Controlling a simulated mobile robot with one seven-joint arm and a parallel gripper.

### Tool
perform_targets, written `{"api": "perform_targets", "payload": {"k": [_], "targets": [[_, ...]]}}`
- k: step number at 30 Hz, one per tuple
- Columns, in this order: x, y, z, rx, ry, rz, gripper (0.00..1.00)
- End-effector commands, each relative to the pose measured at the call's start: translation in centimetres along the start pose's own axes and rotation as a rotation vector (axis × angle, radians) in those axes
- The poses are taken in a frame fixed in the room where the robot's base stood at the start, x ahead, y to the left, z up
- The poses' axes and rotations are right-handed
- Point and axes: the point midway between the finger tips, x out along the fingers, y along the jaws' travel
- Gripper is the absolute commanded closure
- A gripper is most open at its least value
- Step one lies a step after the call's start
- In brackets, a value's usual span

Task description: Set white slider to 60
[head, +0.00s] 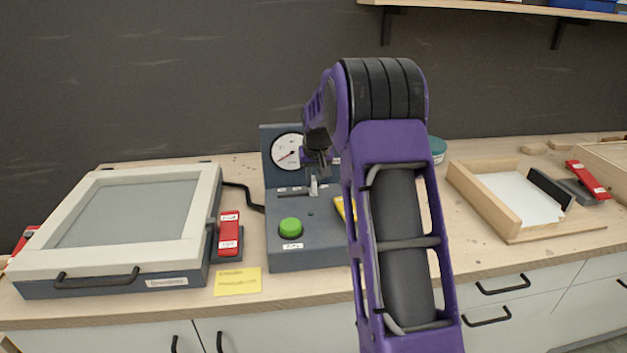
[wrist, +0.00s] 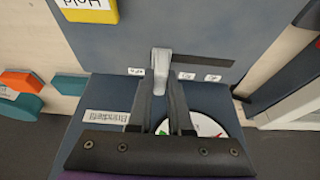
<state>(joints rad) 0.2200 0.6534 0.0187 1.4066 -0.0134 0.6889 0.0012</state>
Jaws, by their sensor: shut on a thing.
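The white slider (head: 314,185) stands up from a dark slot on the grey-blue control box (head: 300,261). In the wrist view the white slider (wrist: 160,64) sits between my fingertips. My gripper (head: 319,168) is shut on it; it also shows in the wrist view (wrist: 160,88). The dark slot (wrist: 207,60) runs to the right of the slider there, and to its left in the head view. Several small white labels (wrist: 187,76) lie along the slot, too small and inverted to read. A round dial (head: 288,151) is on the box's upright back; my gripper hides part of it in the wrist view.
A green button (head: 290,228) is at the box's front. A wooden tray (head: 485,205) is right. My arm hides the box's right side.

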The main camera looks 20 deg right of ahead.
Motion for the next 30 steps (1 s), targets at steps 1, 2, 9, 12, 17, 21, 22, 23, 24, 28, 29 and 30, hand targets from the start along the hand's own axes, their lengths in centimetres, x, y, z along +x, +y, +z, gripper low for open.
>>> {"api": "perform_targets", "payload": {"k": [1,2,9,12,17,21,22,23,24,28,29,30], "targets": [[0.0,0.0,0.0,0.000,0.000,0.000,1.00],[0.0,0.0,0.0,0.000,0.000,0.000,1.00],[0.0,0.0,0.0,0.000,0.000,0.000,1.00],[0.0,0.0,0.0,0.000,0.000,0.000,1.00],[0.0,0.0,0.0,0.000,0.000,0.000,1.00],[-0.1,-1.0,0.0,-0.003,-0.001,-0.001,1.00],[-0.1,-1.4,0.0,-0.004,-0.001,-0.001,1.00],[-0.1,-1.9,-0.1,-0.004,-0.001,-0.001,1.00],[-0.1,-2.7,-0.1,-0.005,-0.001,-0.002,1.00],[-0.1,-4.3,0.0,-0.004,0.000,-0.001,1.00],[-0.1,-4.4,0.0,-0.003,0.000,0.000,1.00],[0.0,-4.4,0.0,-0.002,0.000,0.000,1.00]]}}
